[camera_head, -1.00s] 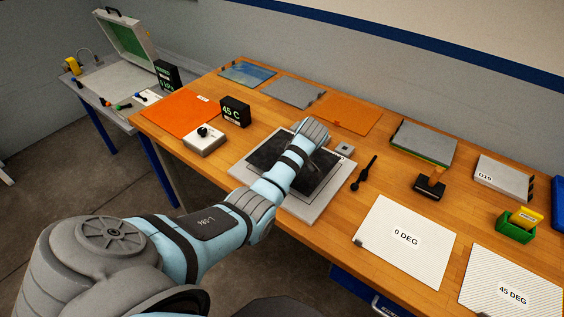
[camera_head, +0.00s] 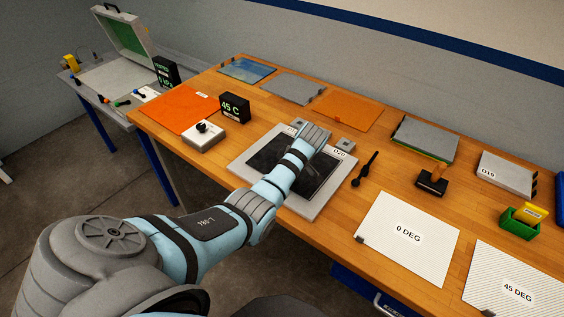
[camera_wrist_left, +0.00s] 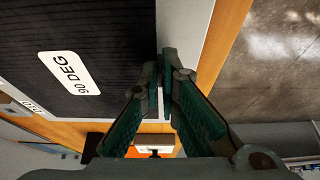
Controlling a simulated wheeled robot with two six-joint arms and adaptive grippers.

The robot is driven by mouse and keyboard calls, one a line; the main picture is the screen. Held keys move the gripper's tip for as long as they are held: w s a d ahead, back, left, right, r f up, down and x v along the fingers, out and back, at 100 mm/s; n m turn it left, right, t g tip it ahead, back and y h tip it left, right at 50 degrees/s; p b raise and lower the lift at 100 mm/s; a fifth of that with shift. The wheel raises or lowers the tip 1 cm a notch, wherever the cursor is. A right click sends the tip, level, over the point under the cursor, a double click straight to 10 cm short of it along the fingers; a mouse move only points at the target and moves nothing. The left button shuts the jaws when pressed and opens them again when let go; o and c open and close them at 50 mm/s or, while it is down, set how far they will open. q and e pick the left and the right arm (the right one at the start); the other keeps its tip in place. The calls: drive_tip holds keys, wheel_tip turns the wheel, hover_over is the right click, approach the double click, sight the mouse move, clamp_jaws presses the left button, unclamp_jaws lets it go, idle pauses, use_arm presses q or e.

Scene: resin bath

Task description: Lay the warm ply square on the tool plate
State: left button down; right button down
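The ply square (camera_wrist_left: 105,40) is black and labelled 90 DEG. It fills much of the left wrist view, with its edge beside my left fingertips. In the head view a dark square (camera_head: 262,158) shows flat at the grey tool plate (camera_head: 239,168), partly hidden by my arm; whether it rests on the plate or sits just above cannot be told. My left gripper (camera_wrist_left: 164,68) is over the plate, also in the head view (camera_head: 322,128). Its fingertips are close together with a narrow gap; whether they pinch the ply is unclear. My right gripper is not in view.
The orange mat (camera_head: 180,109) is bare, beside the 45 C display (camera_head: 234,108) and white control box (camera_head: 204,137). Several sheets line the back.

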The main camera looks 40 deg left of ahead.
use_arm(q)
drive_tip(key=shift+f, duration=0.4)
drive_tip(key=c, duration=1.7)
unclamp_jaws()
